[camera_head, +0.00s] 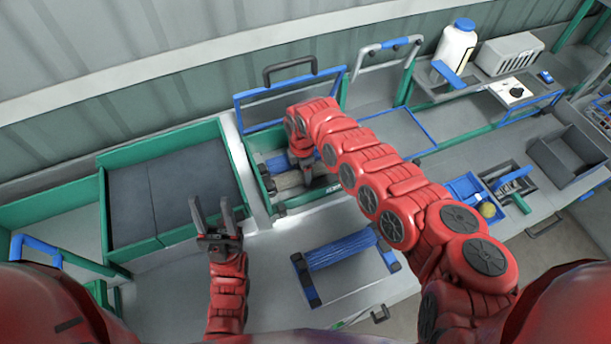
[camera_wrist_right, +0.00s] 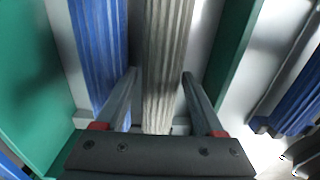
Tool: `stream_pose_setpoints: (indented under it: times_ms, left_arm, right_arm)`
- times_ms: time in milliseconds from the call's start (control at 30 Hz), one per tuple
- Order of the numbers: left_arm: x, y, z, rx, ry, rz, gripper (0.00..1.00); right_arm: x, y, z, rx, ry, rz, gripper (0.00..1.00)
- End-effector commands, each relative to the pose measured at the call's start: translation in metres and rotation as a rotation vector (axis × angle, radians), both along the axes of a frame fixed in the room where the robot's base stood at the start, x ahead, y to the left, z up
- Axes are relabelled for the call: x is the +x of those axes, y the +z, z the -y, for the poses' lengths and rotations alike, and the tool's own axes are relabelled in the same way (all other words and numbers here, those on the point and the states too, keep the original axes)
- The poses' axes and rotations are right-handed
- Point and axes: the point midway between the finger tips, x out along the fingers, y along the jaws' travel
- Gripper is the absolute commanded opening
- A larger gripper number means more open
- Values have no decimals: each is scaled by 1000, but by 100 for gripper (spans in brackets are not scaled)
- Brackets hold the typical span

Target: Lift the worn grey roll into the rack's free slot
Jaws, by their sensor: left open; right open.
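The worn grey roll (camera_head: 288,183) lies beside a blue roll (camera_head: 277,162) in a green-walled bay (camera_head: 261,190). My right gripper (camera_head: 302,163) reaches down over the roll's right part. In the right wrist view, its open fingers stand on either side of the grey roll (camera_wrist_right: 168,50), with gaps visible; the blue roll (camera_wrist_right: 98,45) is outside the left finger. A low rack (camera_head: 309,289) with dark ends stands on the bench and carries a blue roll (camera_head: 342,250). Its free slot is not clearly seen. My left gripper (camera_head: 211,200) is open and empty, left of the rack.
A raised blue-framed cover (camera_head: 290,100) with a dark handle stands behind the bay. A dark belt surface (camera_head: 175,195) in green walls lies left. A white jug (camera_head: 456,45), a grey bin (camera_head: 568,155) and blue trays are at right.

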Motion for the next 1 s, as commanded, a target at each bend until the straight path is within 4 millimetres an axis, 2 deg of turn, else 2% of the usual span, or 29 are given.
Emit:
stream_pose_setpoints:
  times_ms: [33,67,400,433,767,867,1000]
  left_arm:
    - [0,1,0,0,0,0,50]
    - [0,1,0,0,0,0,50]
    - [0,1,0,0,0,0,50]
    - [0,1,0,0,0,0,50]
    - [0,2,0,0,0,0,50]
    - [0,8,0,0,0,0,50]
    - [0,22,0,0,0,0,50]
  right_arm:
    - [0,1,0,0,0,0,70]
    - [0,1,0,0,0,0,65]
    - [0,1,0,1,0,-1,4]
    - [0,1,0,1,0,-1,0]
    - [0,2,0,1,0,-1,0]
    - [0,9,0,1,0,-1,0]
    - [0,27,0,1,1,-1,0]
